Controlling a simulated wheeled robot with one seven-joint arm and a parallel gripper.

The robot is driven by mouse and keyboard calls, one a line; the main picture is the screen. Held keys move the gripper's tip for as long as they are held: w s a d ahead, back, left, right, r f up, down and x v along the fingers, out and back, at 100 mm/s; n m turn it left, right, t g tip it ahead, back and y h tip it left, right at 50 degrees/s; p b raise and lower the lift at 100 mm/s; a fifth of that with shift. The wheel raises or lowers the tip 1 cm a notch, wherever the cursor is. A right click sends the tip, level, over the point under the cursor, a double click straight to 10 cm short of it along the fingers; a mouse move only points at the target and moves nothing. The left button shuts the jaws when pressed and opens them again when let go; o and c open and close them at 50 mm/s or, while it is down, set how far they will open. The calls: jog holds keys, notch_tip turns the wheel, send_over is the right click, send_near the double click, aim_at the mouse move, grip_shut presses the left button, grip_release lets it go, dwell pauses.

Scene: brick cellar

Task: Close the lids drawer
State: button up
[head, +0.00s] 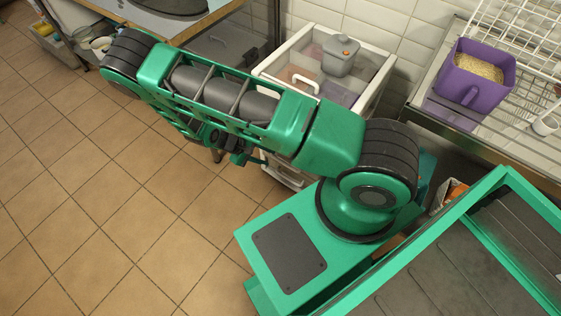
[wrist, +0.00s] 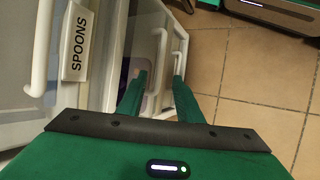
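A white drawer unit with clear fronts (head: 375,88) stands behind my arm in the head view. In the wrist view a drawer front with a SPOONS label (wrist: 77,45) and a white handle (wrist: 41,50) is at the left. Further right, a lower drawer (wrist: 182,45) appears pulled out, with a pale handle near my fingers; no lids label is readable. My gripper (wrist: 160,78) is open, its green fingers apart beside this drawer's front; I cannot tell whether they touch it. My arm hides most of the lower drawers in the head view.
A grey lidded container (head: 341,55) sits on top of the drawer unit. A purple bin of grain (head: 478,75) stands on the metal counter at right. A table (head: 150,22) is at the back left. The tiled floor (head: 90,200) at left is clear.

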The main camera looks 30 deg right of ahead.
aim_at(283, 163)
jog(key=x, duration=0.9)
jog(key=shift+s+d+f, duration=0.15)
jog(key=shift+d+f, duration=0.05)
jog(key=shift+d, duration=0.05)
grip_shut()
